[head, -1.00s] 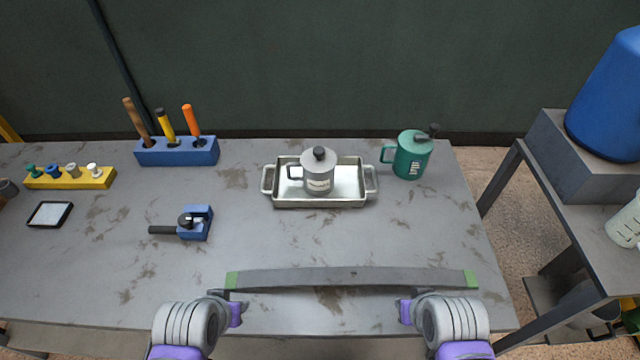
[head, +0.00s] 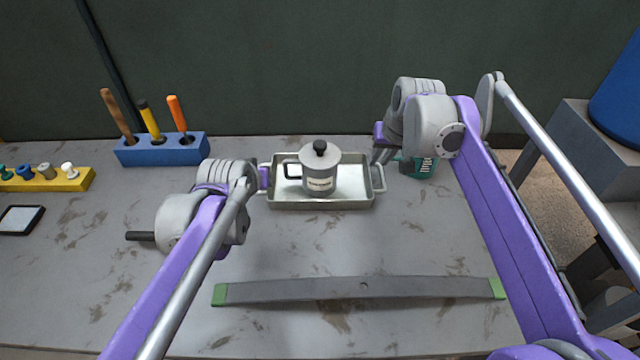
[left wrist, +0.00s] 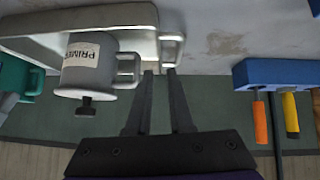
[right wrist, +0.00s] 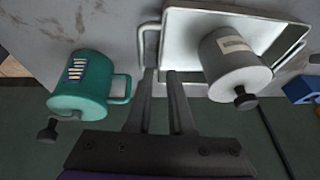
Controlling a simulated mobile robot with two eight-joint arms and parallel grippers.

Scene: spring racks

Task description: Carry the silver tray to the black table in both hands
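The silver tray (head: 322,203) lies on the grey workbench, with a handle at each short end. A grey lidded can (head: 320,172) labelled PRIMER stands upright in it. My left gripper (head: 264,178) is at the tray's left handle; in the left wrist view its fingers (left wrist: 159,73) are apart, tips close to the handle (left wrist: 172,50). My right gripper (head: 381,152) is above the right handle; in the right wrist view its fingers (right wrist: 160,73) are apart beside the handle (right wrist: 148,45). Neither handle is clearly between fingers. A dark table (head: 617,212) stands at right, partly behind my right arm.
A green can (head: 420,168) stands right of the tray, partly hidden by my right gripper. A blue block with tools (head: 162,150) and a yellow rack (head: 45,181) are at left. A grey bar with green ends (head: 360,288) lies in front. A blue container (head: 620,110) stands at right.

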